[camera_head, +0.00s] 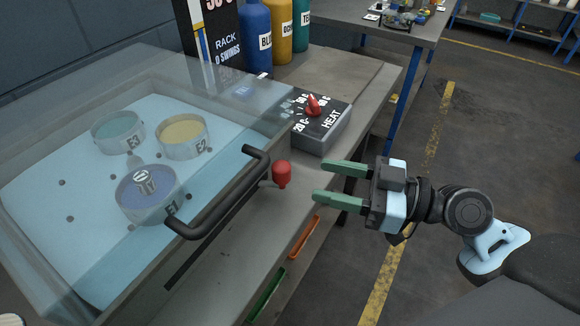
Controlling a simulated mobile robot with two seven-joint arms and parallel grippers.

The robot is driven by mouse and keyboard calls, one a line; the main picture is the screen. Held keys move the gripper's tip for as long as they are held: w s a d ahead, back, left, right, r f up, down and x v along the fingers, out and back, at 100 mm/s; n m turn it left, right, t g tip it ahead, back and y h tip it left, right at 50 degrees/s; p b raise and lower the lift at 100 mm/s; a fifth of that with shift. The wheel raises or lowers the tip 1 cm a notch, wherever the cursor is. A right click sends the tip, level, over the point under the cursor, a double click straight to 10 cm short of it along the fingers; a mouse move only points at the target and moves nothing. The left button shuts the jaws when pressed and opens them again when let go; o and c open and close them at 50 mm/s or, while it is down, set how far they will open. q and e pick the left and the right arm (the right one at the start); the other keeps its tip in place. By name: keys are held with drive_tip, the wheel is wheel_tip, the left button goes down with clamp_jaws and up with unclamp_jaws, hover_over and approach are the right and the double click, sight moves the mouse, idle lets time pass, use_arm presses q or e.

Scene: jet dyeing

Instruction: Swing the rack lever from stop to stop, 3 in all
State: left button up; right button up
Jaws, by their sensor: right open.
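The rack lever's red knob (282,174) stands at the front side of the glass-covered bath, just right of the black bar handle. The lever's shaft is mostly hidden behind that handle. My left gripper is not in view.
The black handle (218,208) juts out close to the knob. Beakers E1 (150,205), E2 (184,150) and E3 (118,144) sit in the bath. A HEAT box (325,136) with a red dial stands behind the knob. Labelled bottles (256,40) stand farther back.

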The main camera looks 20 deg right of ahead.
sight(290, 173)
drive_tip(key=p+x, duration=0.2)
drive_tip(key=x, duration=0.4)
drive_tip(key=shift+w+r, duration=0.1)
drive_tip(key=shift+r, duration=0.05)
drive_tip(key=shift+w+a+f, duration=0.2)
drive_tip(key=shift+w+a, duration=0.1)
drive_tip(key=shift+a, duration=0.15)
clamp_jaws()
